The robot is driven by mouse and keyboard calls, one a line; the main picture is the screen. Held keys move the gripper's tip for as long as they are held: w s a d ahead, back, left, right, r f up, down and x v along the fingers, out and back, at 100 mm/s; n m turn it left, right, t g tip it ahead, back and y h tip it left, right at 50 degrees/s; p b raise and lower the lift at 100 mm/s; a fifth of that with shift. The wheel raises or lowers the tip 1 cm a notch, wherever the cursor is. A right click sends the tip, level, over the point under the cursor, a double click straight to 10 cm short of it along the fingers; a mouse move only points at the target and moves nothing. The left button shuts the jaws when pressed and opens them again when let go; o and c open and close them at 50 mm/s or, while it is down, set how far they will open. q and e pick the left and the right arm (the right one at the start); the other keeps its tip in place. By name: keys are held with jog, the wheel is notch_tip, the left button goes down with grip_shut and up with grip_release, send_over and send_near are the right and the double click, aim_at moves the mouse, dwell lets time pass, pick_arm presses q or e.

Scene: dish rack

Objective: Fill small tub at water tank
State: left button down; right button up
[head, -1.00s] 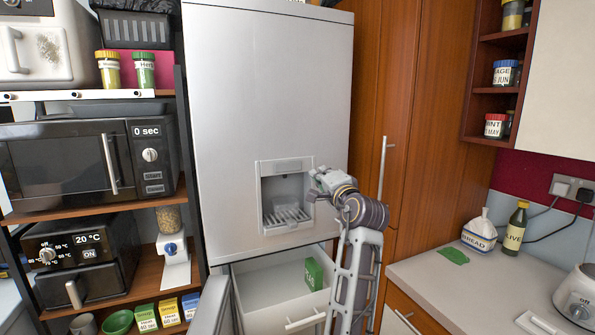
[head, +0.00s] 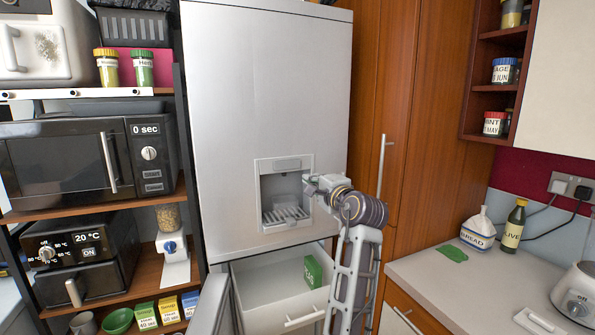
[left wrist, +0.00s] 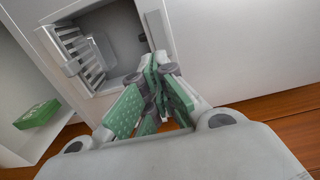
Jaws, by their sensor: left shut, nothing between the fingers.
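A clear small tub (left wrist: 100,48) stands on the slatted drip tray in the dispenser recess of the water tank (head: 287,194). In the head view the tub (head: 288,184) shows only faintly, and whether it holds water cannot be told. My left gripper (head: 309,186) is just outside the recess at its right edge. In the left wrist view its green-padded fingers (left wrist: 160,80) are together with nothing between them, apart from the tub. My right gripper is not in view.
Below the dispenser, an open drawer (head: 255,290) holds a green box (head: 313,271). A microwave (head: 70,160) and an air fryer (head: 85,265) fill the shelves at left.

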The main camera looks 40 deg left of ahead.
pick_arm(q)
jog(key=p, duration=0.2)
send_near(292, 165)
jog(key=x, duration=0.5)
jog(key=shift+w+a, duration=0.1)
jog(key=shift+a, duration=0.1)
jog(key=shift+w+a, duration=0.3)
jog(key=shift+a, duration=0.45)
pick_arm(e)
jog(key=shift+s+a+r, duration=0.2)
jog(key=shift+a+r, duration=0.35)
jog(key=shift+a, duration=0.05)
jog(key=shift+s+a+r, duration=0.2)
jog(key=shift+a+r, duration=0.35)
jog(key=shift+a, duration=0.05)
pick_arm(q)
jog(key=shift+w, duration=0.1)
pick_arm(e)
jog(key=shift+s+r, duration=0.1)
